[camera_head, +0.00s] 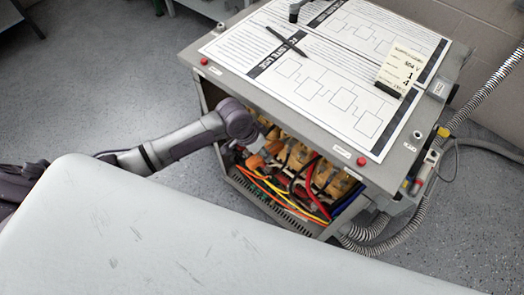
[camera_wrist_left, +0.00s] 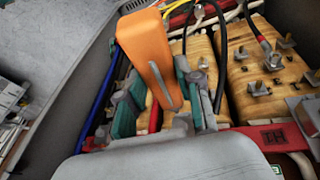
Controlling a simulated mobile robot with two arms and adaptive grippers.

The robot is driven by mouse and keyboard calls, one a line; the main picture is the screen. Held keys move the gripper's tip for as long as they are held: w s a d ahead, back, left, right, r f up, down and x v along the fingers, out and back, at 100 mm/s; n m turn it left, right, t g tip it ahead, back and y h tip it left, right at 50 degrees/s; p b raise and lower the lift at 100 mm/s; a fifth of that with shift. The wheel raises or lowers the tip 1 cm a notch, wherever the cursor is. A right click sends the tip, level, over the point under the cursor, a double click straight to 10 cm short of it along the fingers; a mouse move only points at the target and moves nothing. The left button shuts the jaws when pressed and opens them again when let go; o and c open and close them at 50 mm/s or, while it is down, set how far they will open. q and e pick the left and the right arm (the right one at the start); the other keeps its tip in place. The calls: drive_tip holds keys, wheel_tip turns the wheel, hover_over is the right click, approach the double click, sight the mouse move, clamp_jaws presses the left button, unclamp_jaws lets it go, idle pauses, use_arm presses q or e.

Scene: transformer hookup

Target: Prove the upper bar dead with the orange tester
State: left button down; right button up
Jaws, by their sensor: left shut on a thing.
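The orange tester (camera_wrist_left: 148,52) is in the left wrist view, tilted, between the teal-padded fingers of my left gripper (camera_wrist_left: 158,92). The gripper is shut on it. In the head view my left arm reaches into the open front of the grey cabinet, where an orange piece, seemingly the tester (camera_head: 256,161), shows near the gripper. In the wrist view a red bar (camera_wrist_left: 262,137) with a dark-lettered tag runs across in front of the tan coils. I cannot tell whether it is the upper bar, or whether the tester touches any bar. My right gripper is out of view.
Tan wound coils (camera_wrist_left: 245,75) with metal studs and nuts fill the cabinet. Red, yellow, black and blue cables (camera_head: 285,190) crowd its lower part. The cabinet top (camera_head: 205,57) carries printed sheets, a pen (camera_head: 286,41) and a yellow-white label block (camera_head: 400,68). Flexible conduits run at the right.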

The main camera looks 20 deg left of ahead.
sight(250, 166)
use_arm(q)
drive_tip(key=shift+w+d, duration=0.2)
drive_tip(key=shift+w, duration=0.35)
idle(0.4)
idle(0.5)
drive_tip(key=shift+r+p, duration=0.1)
drive_tip(key=shift+p, duration=0.25)
idle(1.0)
drive_tip(key=shift+s+r+p, duration=0.1)
drive_tip(key=shift+s+p, duration=0.05)
drive_tip(key=shift+p, duration=0.15)
drive_tip(key=s+p, duration=0.1)
drive_tip(key=s+a+p, duration=0.1)
drive_tip(key=s, duration=0.1)
drive_tip(key=s+p, duration=0.1)
drive_tip(key=p, duration=0.1)
drive_tip(key=shift+s+a, duration=0.25)
drive_tip(key=shift+a, duration=0.15)
drive_tip(key=shift+s+a+p, duration=0.2)
drive_tip(key=shift+s+p, duration=0.25)
drive_tip(key=shift+s, duration=0.15)
drive_tip(key=shift+s+a, duration=0.1)
drive_tip(key=shift+s, duration=0.2)
